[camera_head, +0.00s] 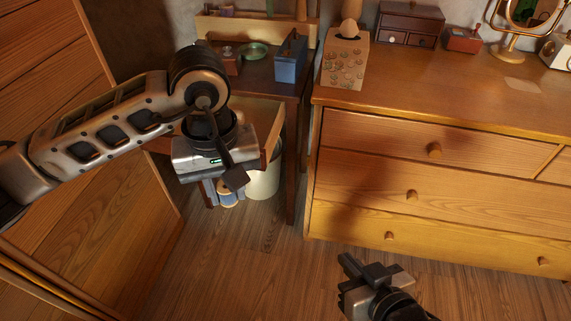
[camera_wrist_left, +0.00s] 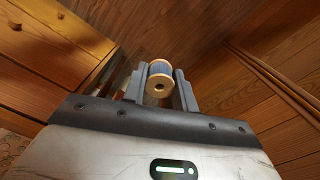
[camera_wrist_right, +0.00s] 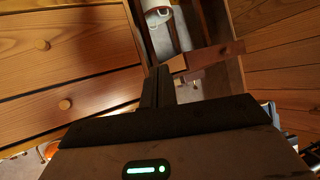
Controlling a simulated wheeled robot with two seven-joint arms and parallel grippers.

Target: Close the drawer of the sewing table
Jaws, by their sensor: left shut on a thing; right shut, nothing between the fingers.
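The sewing table (camera_head: 292,150) stands between the wooden wall panels and the dresser. Its drawer (camera_head: 272,132) is pulled out, and my left arm hides part of it. My left gripper (camera_head: 236,180) is in front of the drawer and overlaps it in the head view. In the left wrist view, that gripper is shut on a wooden spool (camera_wrist_left: 159,87) with blue thread, held end-on between the fingers. My right gripper (camera_head: 352,270) is shut and empty, low over the floor in front of the dresser. Its closed fingers (camera_wrist_right: 158,85) show in the right wrist view.
A blue box (camera_head: 290,60) and a green dish (camera_head: 254,50) are on the table top. A pale bin (camera_head: 264,182) stands beneath. The dresser (camera_head: 400,170) is close on the right, with a tissue box (camera_head: 345,60) on it. The floor (camera_head: 240,250) in front is clear.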

